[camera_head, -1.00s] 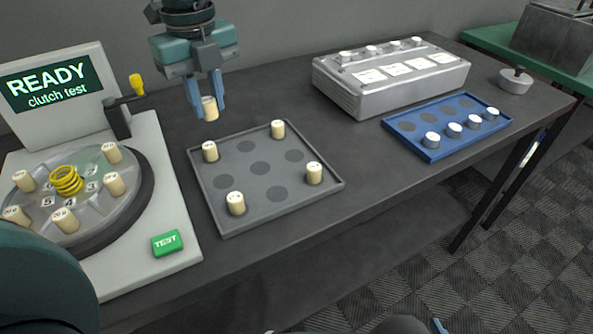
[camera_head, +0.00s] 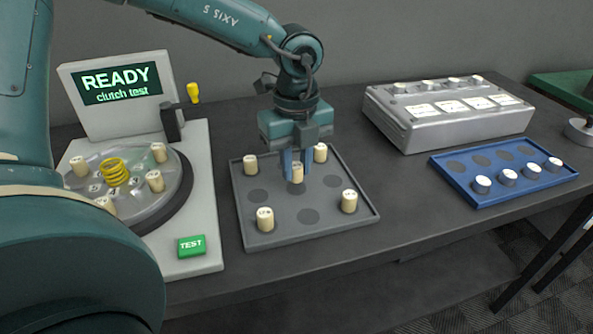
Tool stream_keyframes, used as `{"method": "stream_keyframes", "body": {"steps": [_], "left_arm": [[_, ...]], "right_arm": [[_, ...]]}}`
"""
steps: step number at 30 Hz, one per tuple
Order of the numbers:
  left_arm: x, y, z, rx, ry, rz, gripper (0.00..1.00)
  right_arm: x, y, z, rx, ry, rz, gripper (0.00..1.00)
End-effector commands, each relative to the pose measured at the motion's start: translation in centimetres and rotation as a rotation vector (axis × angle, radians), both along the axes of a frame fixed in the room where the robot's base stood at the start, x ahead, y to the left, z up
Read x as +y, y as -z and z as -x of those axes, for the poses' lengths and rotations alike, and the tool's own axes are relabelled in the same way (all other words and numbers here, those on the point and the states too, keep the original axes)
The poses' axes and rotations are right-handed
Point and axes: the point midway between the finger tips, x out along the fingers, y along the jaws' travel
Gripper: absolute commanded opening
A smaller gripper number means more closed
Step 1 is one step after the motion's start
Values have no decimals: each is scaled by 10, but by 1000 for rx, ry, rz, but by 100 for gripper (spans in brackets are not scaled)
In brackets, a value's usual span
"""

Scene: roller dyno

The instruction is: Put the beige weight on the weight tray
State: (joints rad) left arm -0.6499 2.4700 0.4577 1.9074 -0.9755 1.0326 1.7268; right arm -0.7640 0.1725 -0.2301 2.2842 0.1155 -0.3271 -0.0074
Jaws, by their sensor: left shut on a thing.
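My left gripper (camera_head: 296,178) points down over the grey weight tray (camera_head: 322,233), shut on a beige weight (camera_head: 298,174). The held weight is at about the middle of the tray, and the fingers partly hide it. I cannot tell whether it touches the tray floor. Other beige weights stand upright on the tray: one at back left (camera_head: 251,165), one at back right (camera_head: 320,153), one at front left (camera_head: 265,219) and one at front right (camera_head: 349,201). My right gripper is not in view.
Left of the tray, the clutch tester (camera_head: 207,165) carries a round plate with a yellow spring (camera_head: 115,170), several beige weights and a green TEST button (camera_head: 191,246). To the right are a metal box (camera_head: 450,128) and a blue tray (camera_head: 497,197) with white-topped pieces.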

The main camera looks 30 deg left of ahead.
Motion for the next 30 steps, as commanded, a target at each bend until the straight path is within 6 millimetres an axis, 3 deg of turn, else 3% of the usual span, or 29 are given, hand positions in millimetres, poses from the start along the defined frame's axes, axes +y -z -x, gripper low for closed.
{"method": "stream_keyframes", "body": {"steps": [4, 15, 16, 23, 30], "left_arm": [[0, 20, 1, 4, 0, 0, 1], [0, 27, 0, 0, -1, 0, 1], [0, 24, 0, 0, -1, 0, 24], [0, 23, 0, 1, -1, 0, 43], [0, 23, 0, 1, -1, 0, 44]], "right_arm": [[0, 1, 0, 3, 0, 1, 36], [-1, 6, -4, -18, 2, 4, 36], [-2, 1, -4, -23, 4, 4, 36], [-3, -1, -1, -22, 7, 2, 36], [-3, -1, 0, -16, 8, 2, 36]]}}
